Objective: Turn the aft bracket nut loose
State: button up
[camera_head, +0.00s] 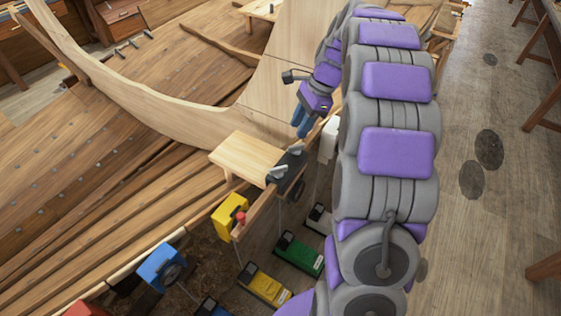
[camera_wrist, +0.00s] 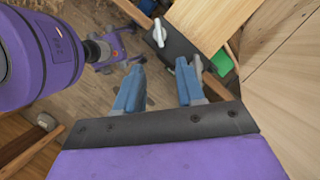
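A dark bracket (camera_head: 287,165) sits on the edge of a board beside a small wooden platform, with two pale wing nuts on it. One wing nut (camera_head: 278,174) is nearer in the head view, the other (camera_head: 296,150) farther; I cannot tell which is aft. In the wrist view the bracket (camera_wrist: 178,48) is at the top, with one wing nut (camera_wrist: 159,33) clear of my fingers and the other (camera_wrist: 198,66) beside the right finger. My gripper (camera_wrist: 160,86) is open and empty, its blue fingers spread. In the head view my gripper (camera_head: 304,128) hangs just beyond the farther nut.
The wooden platform (camera_head: 246,160) stands left of the bracket. The planked hull (camera_head: 100,170) fills the left. Yellow (camera_head: 229,214) and blue (camera_head: 162,267) blocks and a green-topped case (camera_head: 299,254) are low and near. Open floor (camera_head: 480,220) lies right of my arm.

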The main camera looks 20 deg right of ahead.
aim_at(279, 167)
jog(key=x, duration=1.5)
jog(key=shift+s, duration=0.15)
jog(key=shift+a+f, duration=0.3)
jog(key=shift+f, duration=0.2)
jog(key=shift+d, duration=0.1)
jog(key=shift+d, duration=0.1)
jog(key=shift+c, duration=1.2)
grip_shut()
